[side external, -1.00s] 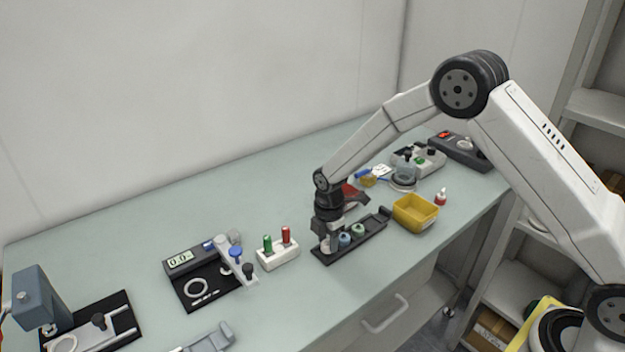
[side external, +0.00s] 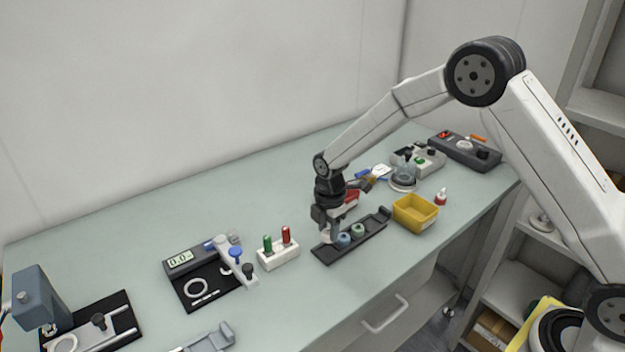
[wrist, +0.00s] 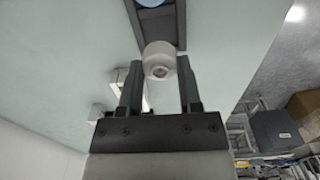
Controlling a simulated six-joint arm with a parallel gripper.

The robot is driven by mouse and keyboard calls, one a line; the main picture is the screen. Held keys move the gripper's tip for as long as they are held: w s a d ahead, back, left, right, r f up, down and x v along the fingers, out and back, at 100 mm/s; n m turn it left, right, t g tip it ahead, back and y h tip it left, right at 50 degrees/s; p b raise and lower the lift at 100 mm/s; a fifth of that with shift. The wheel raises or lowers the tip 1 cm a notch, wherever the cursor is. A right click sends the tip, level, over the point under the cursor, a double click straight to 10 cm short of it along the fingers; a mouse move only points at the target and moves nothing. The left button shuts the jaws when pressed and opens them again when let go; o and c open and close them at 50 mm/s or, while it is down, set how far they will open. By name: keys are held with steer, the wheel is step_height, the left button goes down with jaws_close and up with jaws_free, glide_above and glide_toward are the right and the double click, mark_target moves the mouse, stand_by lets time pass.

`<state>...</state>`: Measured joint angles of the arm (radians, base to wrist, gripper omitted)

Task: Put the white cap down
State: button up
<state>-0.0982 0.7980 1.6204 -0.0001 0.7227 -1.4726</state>
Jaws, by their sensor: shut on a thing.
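The white cap (wrist: 160,60) is held between the two fingertips of my gripper (wrist: 160,72) in the wrist view. In the side external view my gripper (side external: 328,232) is over the left end of a black tray (side external: 325,256), and the white cap (side external: 326,239) shows small at its fingertips. The cap looks a little above the tray, though the exact gap is hard to tell. A blue cap (side external: 344,240) and a green cap (side external: 358,230) sit in the tray just to the right.
A yellow bin (side external: 415,213) stands right of the tray. A white block with green and red pegs (side external: 278,257) stands to the left, beside a black gauge station (side external: 200,282). A red-and-white bottle (side external: 440,198) is beyond the bin. Bare bench lies in front of the tray.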

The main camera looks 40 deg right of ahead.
steer(key=shift+r, duration=0.2)
stand_by(0.3)
steer(key=d+r+m, duration=0.3)
steer(key=d+r, duration=0.5)
steer(key=d, duration=0.5)
steer(key=shift+s+r, duration=0.25)
steer(key=shift+s, duration=0.05)
steer(key=w+f, duration=0.1)
steer(key=w, duration=0.2)
steer(key=w+f, duration=0.2)
steer(key=w, duration=0.1)
steer(key=w+d+f, duration=0.1)
steer(key=w, duration=0.2)
steer(key=shift+d+f, duration=0.1)
steer(key=shift+f, duration=0.1)
steer(key=shift+w+d+f, duration=0.15)
steer(key=shift+w+f, duration=0.9)
steer(key=shift+f, duration=0.15)
steer(key=shift+w+d+f, duration=0.15)
steer(key=shift+w+f, duration=0.9)
steer(key=shift+f, duration=0.15)
steer(key=shift+f, duration=0.15)
